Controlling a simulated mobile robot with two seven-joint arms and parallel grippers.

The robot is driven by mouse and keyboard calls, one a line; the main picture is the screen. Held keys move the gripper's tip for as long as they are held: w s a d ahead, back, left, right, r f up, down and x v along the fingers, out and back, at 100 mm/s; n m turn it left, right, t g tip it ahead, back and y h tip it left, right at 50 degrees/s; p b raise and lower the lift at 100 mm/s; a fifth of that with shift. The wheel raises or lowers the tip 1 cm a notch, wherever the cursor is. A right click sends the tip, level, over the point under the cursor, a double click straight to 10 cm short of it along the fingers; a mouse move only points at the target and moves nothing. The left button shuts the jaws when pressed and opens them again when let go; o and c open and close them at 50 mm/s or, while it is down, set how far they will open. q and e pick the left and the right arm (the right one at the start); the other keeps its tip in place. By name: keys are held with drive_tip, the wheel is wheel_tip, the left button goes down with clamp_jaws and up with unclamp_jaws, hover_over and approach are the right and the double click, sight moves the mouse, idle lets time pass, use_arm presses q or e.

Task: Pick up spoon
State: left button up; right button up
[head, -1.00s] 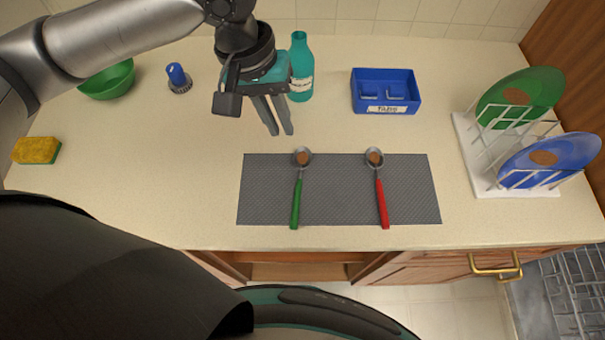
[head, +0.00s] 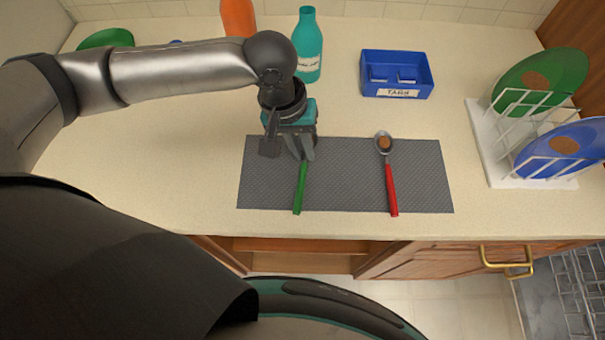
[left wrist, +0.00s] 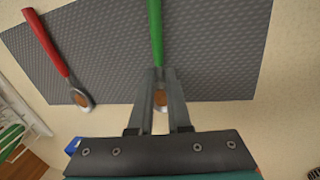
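A green-handled spoon (head: 300,190) lies on the grey mat (head: 345,195), its bowl hidden under my gripper in the head view. A red-handled spoon (head: 391,185) lies to its right, with a brown patch in its bowl. My left gripper (head: 306,158) is over the bowl end of the green spoon, pointing down. In the left wrist view, the fingers (left wrist: 160,98) are apart, with the green spoon (left wrist: 155,35) lined up between them and its bowl showing in the gap. The red spoon (left wrist: 50,45) is off to the left there. My right gripper is not in view.
A teal bottle (head: 308,50), an orange bottle (head: 238,18) and a blue labelled bin (head: 396,75) stand at the back. A white rack (head: 490,150) with a green plate (head: 535,80) and a blue plate (head: 565,150) stands right. The counter between mat and rack is clear.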

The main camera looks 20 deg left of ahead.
use_arm(q)
drive_tip(key=shift+f, duration=0.1)
drive_tip(key=shift+c, duration=0.3)
clamp_jaws()
